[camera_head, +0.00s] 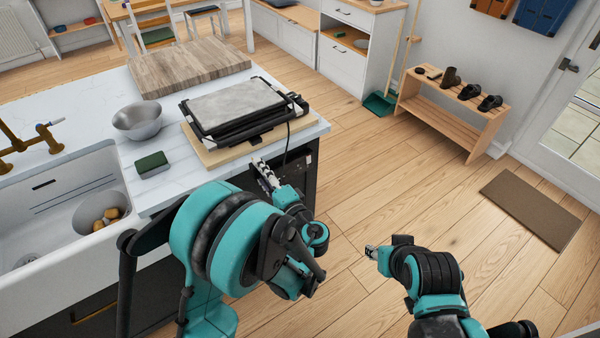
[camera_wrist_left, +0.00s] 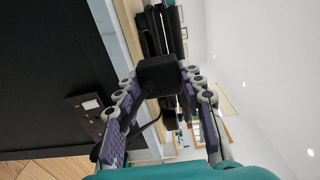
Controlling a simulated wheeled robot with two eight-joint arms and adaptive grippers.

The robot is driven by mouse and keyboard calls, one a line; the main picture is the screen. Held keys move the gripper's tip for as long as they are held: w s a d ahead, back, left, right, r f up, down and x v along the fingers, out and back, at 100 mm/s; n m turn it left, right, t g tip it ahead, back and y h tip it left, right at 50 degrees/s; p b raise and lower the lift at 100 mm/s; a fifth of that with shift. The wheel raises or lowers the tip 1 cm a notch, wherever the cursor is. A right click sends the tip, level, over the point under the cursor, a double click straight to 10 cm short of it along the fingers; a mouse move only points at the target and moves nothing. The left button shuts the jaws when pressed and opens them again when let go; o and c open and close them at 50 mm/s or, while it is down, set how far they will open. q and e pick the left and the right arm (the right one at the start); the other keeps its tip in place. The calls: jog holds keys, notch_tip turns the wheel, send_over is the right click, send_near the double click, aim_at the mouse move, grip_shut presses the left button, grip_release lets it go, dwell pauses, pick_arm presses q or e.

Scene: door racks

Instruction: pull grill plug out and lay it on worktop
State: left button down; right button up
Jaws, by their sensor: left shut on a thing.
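The black grill (camera_head: 235,108) sits on a wooden board on the white worktop (camera_head: 70,108). Its dark cord (camera_head: 289,140) hangs over the worktop's right edge. My left gripper (camera_head: 263,172) is beside the island's dark end panel, just below the worktop edge. In the left wrist view it is shut on the black grill plug (camera_wrist_left: 158,73), between the purple finger pads. The plug appears apart from the wall socket (camera_wrist_left: 90,108) on the dark panel. My right gripper (camera_head: 372,252) is over the floor, away from the island; its jaw opening is unclear.
A metal bowl (camera_head: 138,120), a green sponge (camera_head: 152,164) and a wooden chopping board (camera_head: 188,65) are on the worktop. The sink (camera_head: 75,200) is at left. Bare worktop shows between bowl and board. A shoe bench (camera_head: 455,115) stands at right.

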pick_arm(q)
jog(key=s+a+b, duration=0.4)
jog(key=s+a, duration=0.5)
jog(key=a, duration=0.4)
jog(key=shift+s, duration=0.3)
dwell(0.6)
jog(key=shift+a, duration=0.1)
jog(key=m+b, duration=0.1)
jog(key=m, duration=1.7)
